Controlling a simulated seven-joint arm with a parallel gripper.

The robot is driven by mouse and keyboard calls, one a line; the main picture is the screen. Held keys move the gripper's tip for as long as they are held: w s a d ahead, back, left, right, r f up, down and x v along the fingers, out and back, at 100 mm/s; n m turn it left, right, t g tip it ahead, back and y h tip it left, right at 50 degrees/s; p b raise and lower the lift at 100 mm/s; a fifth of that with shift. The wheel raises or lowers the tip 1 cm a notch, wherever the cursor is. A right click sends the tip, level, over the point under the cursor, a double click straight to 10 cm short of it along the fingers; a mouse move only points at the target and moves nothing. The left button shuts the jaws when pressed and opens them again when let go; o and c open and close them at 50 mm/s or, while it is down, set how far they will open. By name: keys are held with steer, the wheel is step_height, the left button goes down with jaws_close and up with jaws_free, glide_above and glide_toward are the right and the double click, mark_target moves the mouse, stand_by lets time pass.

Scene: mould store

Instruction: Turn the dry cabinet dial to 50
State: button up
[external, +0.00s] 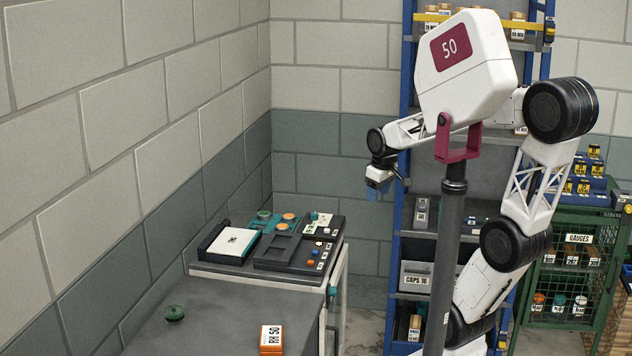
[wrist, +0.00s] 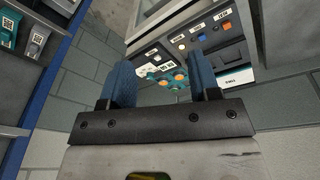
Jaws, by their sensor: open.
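My gripper (external: 376,190) is in mid-air right of the bench, fingers pointing down, apart and empty. Its blue fingers show in the wrist view (wrist: 160,85), with nothing between them. A teal unit with orange-topped round knobs (external: 288,218) stands among panels on the bench; it shows beyond the fingertips in the wrist view (wrist: 165,76). A dark panel beside it carries small orange and blue knobs (external: 318,252). I cannot tell which knob is the cabinet dial, and no scale is readable. A white sign (external: 468,58) reads 50. An orange-and-white block (external: 271,338) is marked RH 50.
A green round knob (external: 174,313) lies on the grey top at front. A blue-framed shelf (external: 400,240) stands behind the gripper. A green gauges cage (external: 577,270) stands at right.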

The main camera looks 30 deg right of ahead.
steer(key=w+f+n, duration=0.1)
steer(key=w+n, duration=0.3)
steer(key=w, duration=0.8)
steer(key=n+g, duration=0.2)
steer(key=n, duration=0.7)
glide_above(314, 213)
step_height(314, 213, down, 14)
steer(key=shift+s+a+r, duration=0.1)
steer(key=shift+s, duration=0.05)
steer(key=shift+f, duration=3.95)
steer(key=c, duration=0.9)
